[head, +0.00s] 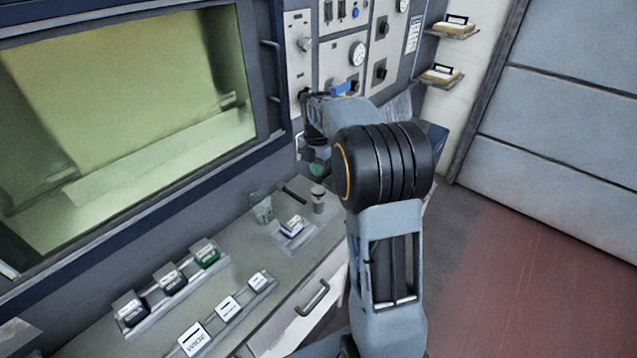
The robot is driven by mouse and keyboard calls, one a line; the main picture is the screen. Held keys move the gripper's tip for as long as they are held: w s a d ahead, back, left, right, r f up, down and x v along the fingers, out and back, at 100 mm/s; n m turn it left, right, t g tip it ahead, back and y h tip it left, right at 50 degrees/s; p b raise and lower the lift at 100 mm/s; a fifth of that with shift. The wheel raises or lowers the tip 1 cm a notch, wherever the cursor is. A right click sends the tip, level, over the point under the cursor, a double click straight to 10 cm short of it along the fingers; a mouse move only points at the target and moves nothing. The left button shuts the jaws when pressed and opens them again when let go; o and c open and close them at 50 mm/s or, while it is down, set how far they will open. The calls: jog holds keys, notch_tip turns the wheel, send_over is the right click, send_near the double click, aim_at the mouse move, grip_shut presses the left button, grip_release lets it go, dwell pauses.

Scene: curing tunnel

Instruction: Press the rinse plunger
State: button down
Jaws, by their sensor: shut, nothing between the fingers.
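The wall panel (345,45) stands right of the tunnel window. A round pale knob (304,44) sticks out of its left strip. Lower on that strip a dark round part shows just left of my arm. I cannot tell which fitting is the rinse plunger, as no label is readable. My arm reaches up to the lower part of the panel, and its grey upper end covers part of it. A blue handle (344,88) shows just above the arm's end.
The counter holds a rack of dark jars (173,283), a row of white labelled blocks (229,307), a clear beaker (262,208) and a purple-white block (293,226). A drawer handle (313,298) juts out below. Wall shelves (440,78) hang at right. The floor (530,270) at right is clear.

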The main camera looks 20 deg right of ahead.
aim_at(318, 190)
jog(key=shift+f+p, duration=0.5)
jog(key=shift+f, duration=2.65)
notch_tip(318, 190, down, 3)
jog(key=shift+b, duration=1.1)
jog(key=shift+s, duration=0.1)
jog(key=shift+r, duration=0.1)
jog(key=shift+r+p, duration=0.25)
jog(key=shift+p, duration=0.2)
notch_tip(318, 190, up, 14)
jog(key=p, duration=0.1)
